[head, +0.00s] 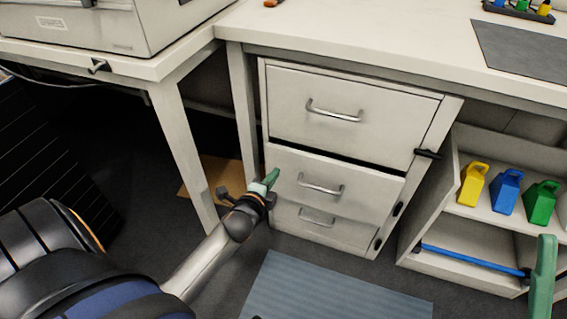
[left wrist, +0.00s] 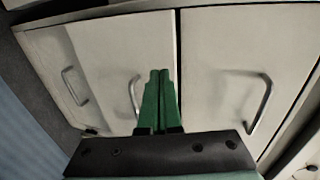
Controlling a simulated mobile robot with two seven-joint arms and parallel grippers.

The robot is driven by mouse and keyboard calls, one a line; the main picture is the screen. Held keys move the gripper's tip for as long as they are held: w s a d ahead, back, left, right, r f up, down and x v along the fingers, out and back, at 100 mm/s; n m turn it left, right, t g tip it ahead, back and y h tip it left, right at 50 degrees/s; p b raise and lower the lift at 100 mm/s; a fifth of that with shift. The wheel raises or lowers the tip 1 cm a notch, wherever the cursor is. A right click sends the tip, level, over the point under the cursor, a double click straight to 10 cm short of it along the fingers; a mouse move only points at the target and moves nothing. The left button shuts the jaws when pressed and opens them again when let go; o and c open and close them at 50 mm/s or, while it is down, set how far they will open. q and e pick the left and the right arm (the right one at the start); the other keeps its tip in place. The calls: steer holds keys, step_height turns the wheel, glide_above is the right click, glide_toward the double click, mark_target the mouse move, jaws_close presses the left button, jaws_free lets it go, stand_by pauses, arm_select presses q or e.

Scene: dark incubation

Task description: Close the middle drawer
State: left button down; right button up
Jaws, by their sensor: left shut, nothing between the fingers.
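The middle drawer (head: 370,192) of the white cabinet stands slightly pulled out, with a dark gap above its front. Its metal handle (head: 320,186) is free. In the left wrist view the middle drawer front (left wrist: 110,45) lies left of the dark gap. My left gripper (head: 271,178) is shut and empty, with green fingers at the left part of the middle drawer front. In the left wrist view its fingers (left wrist: 158,95) point at that front beside the handle; contact cannot be told. A green finger, apparently of my right gripper (head: 543,275), shows at the lower right edge.
The top drawer (head: 390,105) looks shut, and the bottom drawer (head: 350,232) sits below. A shelf with yellow (head: 473,184), blue (head: 507,192) and green (head: 540,203) containers is at right. A table leg (head: 183,150) stands left of my left gripper. A blue-grey mat (head: 330,290) lies in front.

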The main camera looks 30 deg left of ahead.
mark_target(287, 149)
arm_select(q)
steer(key=x, duration=0.2)
steer(key=b+x, duration=0.1)
steer(key=x, duration=0.1)
steer(key=b+x, duration=0.1)
steer(key=x, duration=0.1)
steer(key=shift+w+a+r, duration=0.1)
steer(key=shift+w+r, duration=0.2)
steer(key=shift+w, duration=0.45)
arm_select(e)
step_height(287, 149, down, 3)
steer(key=shift+w+r+m, duration=0.1)
steer(key=shift+r+m, duration=0.05)
steer(key=shift+m, duration=0.15)
steer(key=shift+a, duration=0.1)
arm_select(q)
steer(key=w, duration=0.2)
steer(key=w+a, duration=0.1)
steer(key=shift+w+b, duration=0.3)
steer(key=shift+w, duration=0.05)
steer(key=shift+w+a+r, duration=0.15)
steer(key=shift+r, duration=0.15)
arm_select(e)
steer(key=shift+s+f, duration=0.2)
steer(key=shift+f, duration=0.05)
